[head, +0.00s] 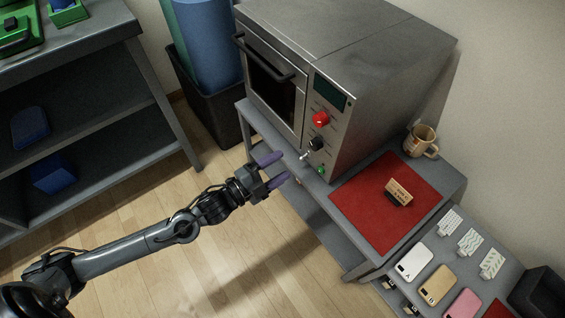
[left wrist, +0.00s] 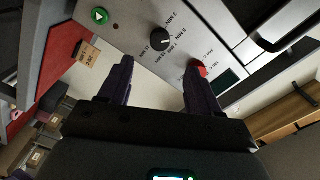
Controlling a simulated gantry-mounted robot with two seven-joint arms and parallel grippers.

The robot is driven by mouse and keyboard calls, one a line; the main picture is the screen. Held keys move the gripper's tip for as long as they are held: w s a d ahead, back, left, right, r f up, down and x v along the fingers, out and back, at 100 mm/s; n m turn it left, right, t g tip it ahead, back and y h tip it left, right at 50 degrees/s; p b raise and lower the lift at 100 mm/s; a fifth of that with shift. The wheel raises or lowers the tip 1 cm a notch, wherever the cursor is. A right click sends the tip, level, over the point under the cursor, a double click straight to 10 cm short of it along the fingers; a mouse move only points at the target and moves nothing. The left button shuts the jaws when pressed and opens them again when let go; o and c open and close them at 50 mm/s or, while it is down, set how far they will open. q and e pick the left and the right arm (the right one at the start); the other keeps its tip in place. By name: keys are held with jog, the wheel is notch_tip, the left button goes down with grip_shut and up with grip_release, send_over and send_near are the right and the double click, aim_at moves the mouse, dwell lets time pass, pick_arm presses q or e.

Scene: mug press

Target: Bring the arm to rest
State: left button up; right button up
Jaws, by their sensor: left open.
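My left gripper (head: 273,170) has purple fingers and is open and empty. In the head view it hangs in front of the steel mug press (head: 350,75), near the lower part of its control panel. In the left wrist view the gripper (left wrist: 157,90) also shows, its fingers spread with the panel beyond them. The press door (head: 271,88) looks closed. My right gripper is in neither view.
A gold-toned mug (head: 421,141) stands behind the red mat (head: 365,215), which bears a small sign (head: 399,192). Phone cases (head: 437,285) lie on a lower stand at right. A grey shelf (head: 90,60) and a black bin (head: 205,110) stand at left. Floor between is clear.

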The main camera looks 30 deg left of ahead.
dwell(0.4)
pick_arm(q)
jog(key=s+f+n+g+y, duration=0.3)
jog(key=s+f+n+g, duration=0.2)
jog(key=s+n+g, duration=0.45)
jog(key=s+f+n+g+y, duration=0.4)
jog(key=s+n, duration=0.2)
jog(key=s, duration=0.7)
notch_tip(320, 180, up, 35)
jog(key=p, duration=3.6)
jog(key=shift+w+d, duration=0.15)
jog(key=shift+w, duration=0.05)
jog(key=shift+m+t, duration=0.25)
